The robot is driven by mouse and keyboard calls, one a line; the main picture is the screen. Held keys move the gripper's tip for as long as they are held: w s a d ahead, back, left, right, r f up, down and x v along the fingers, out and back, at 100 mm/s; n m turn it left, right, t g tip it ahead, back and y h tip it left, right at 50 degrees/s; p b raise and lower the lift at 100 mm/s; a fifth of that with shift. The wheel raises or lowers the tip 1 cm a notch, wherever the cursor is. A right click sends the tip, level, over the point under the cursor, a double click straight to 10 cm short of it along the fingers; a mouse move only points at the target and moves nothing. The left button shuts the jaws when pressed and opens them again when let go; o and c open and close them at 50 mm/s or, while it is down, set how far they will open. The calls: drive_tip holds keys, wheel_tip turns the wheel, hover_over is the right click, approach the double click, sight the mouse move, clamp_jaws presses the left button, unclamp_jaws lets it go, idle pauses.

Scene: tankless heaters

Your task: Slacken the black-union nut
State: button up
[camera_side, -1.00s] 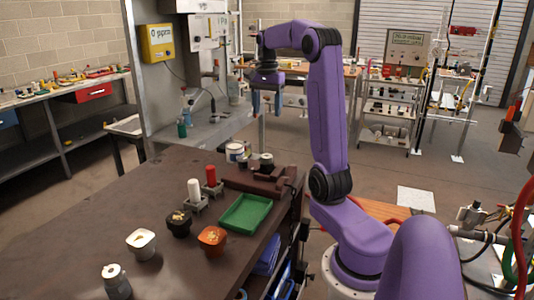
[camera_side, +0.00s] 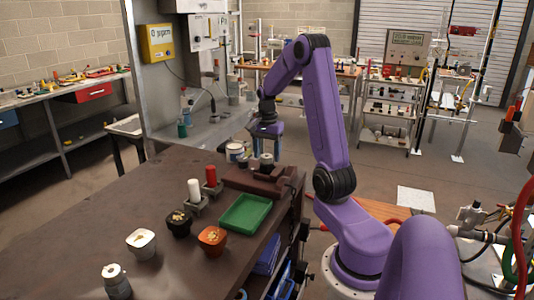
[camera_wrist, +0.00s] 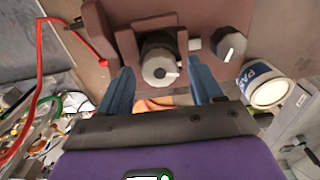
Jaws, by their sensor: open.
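The black union nut (camera_wrist: 158,62) is clamped upright in a brown vise (camera_wrist: 205,15). A pale mark shows on its grey top in the wrist view. In the side view the nut (camera_side: 266,160) stands up from the vise (camera_side: 250,181) at the table's far end. My gripper (camera_side: 265,152) points down above the nut, with its blue fingers apart. In the wrist view my gripper (camera_wrist: 160,70) has one finger to each side of the nut, with gaps. It appears to hold nothing. The exact height of the fingertips relative to the nut is hard to tell.
A dark knob (camera_wrist: 231,43) with a white mark is beside the nut. A white can (camera_wrist: 266,86) stands near the right finger. On the table are a green tray (camera_side: 245,213), a red cylinder (camera_side: 211,177), a white cylinder (camera_side: 194,190) and several small pots.

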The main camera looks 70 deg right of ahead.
drive_tip(key=shift+f, duration=0.2)
drive_tip(key=shift+c, duration=0.4)
drive_tip(key=c, duration=1)
